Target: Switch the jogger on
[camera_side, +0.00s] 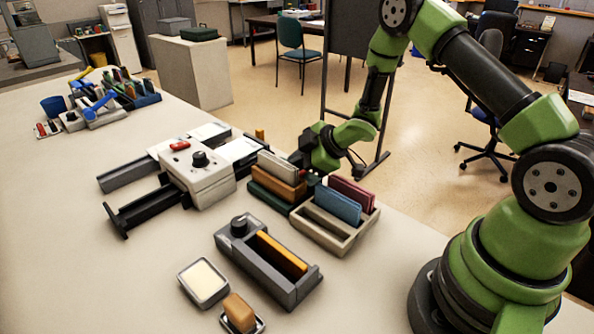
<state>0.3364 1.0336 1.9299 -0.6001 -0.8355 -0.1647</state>
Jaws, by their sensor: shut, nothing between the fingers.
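Two devices with knobs stand on the table, and no label shows which one is the jogger. One is a low grey box (293,287) with a round knob (239,226) at its far left end and an orange block lying in its open trough. The other is a white machine (208,184) with a red switch (180,146) and a black knob (200,159) on top, and dark trays at its left. My gripper (301,160) is shut and empty, behind the upright cards, right of the white machine and apart from both knobs. Its fingertips are partly hidden.
A beige rack (328,238) with blue and red cards and a green-based holder (268,200) with brown and white cards stand near my gripper. A white pad (203,280) and a tan-topped block (238,312) lie in front.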

